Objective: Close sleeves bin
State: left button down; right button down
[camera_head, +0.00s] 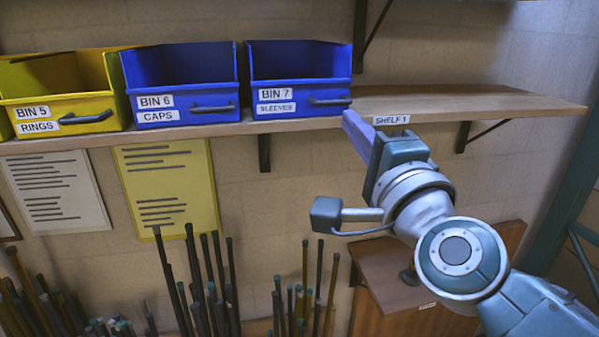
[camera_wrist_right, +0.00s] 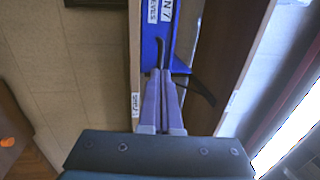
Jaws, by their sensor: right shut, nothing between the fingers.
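The sleeves bin (camera_head: 283,84) is a blue open-topped bin labelled BIN 7 SLEEVES, on the wall shelf in the head view. Its dark handle (camera_head: 329,101) is on the lower right of its front. My right gripper (camera_head: 350,120) is shut and empty, its purple fingertips close to the bin's front right corner. In the right wrist view the shut fingers (camera_wrist_right: 162,75) point at the blue bin front (camera_wrist_right: 160,35), with the tips at the dark handle (camera_wrist_right: 160,52). I cannot tell whether they touch it. My left gripper is not in view.
The blue caps bin (camera_head: 180,80) and the yellow rings bin (camera_head: 58,85) stand to the left. The shelf (camera_head: 480,101) is bare to the right of the sleeves bin. Dark upright rods (camera_head: 205,280) stand below, left of a wooden surface (camera_head: 385,262).

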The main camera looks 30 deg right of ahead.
jog(key=b+v, duration=0.3)
jog(key=v, duration=0.6)
jog(key=s+a+f+n+g+y+p, duration=0.2)
jog(key=s+a+n+g+y+p, duration=0.3)
jog(key=a+n+g+y+p, duration=0.8)
jog(key=s+d+f+n+g+h, duration=0.1)
jog(key=s+d+n+h, duration=0.3)
jog(key=s, duration=0.2)
jog(key=s+d+f+n+g+h+b, duration=0.1)
jog(key=s+d+n+g+h, duration=0.1)
jog(key=s+d+n+h, duration=0.2)
jog(key=s+n, duration=0.1)
jog(key=s, duration=0.2)
jog(key=shift+f+h, duration=0.3)
jog(key=shift+f, duration=0.1)
jog(key=shift+s, duration=0.1)
